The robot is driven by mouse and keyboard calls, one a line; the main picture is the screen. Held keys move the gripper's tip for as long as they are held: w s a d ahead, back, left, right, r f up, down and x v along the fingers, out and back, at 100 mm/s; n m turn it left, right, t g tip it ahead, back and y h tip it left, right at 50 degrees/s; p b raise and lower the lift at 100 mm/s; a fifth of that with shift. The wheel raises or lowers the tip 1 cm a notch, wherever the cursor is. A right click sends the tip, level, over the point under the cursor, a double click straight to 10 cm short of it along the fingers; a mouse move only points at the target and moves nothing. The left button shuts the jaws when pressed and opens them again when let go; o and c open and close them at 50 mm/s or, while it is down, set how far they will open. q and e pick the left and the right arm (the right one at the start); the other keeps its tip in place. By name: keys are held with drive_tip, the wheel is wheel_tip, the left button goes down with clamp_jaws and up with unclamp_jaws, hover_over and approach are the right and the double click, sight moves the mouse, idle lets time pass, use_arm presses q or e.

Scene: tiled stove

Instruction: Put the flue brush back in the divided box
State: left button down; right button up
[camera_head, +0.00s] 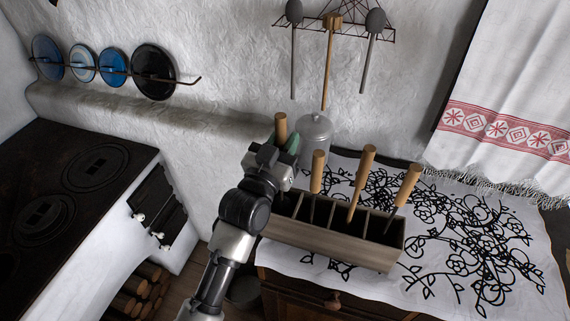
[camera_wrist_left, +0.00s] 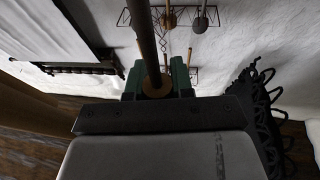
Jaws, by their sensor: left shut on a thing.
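The divided box (camera_head: 325,241) is a long wooden box with open compartments, standing on the cloth-covered table. Several tools with wooden handles stand tilted in its middle and right compartments. My left gripper (camera_head: 284,147), with green fingers, is at the box's left end. It is shut on a tool with a wooden handle (camera_head: 281,124), which I take as the flue brush. The handle stands nearly upright above the fingers. In the left wrist view its shaft (camera_wrist_left: 147,40) runs up between the green fingers (camera_wrist_left: 157,82). Its lower end is hidden behind my gripper and arm.
A grey lidded canister (camera_head: 315,134) stands close behind the box. The patterned cloth (camera_head: 460,235) is clear to the right. Utensils (camera_head: 329,60) hang on the wall above. A white towel (camera_head: 510,110) hangs at right. The stove (camera_head: 75,180) is at left.

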use_arm(q)
wheel_tip(320, 180, down, 4)
drive_tip(key=b, duration=0.3)
drive_tip(key=shift+r, duration=0.25)
drive_tip(key=shift+f, duration=0.1)
drive_tip(key=c, duration=1)
unclamp_jaws()
drive_tip(key=shift+b+v, duration=1.55)
drive_tip(key=shift+v, duration=4.5)
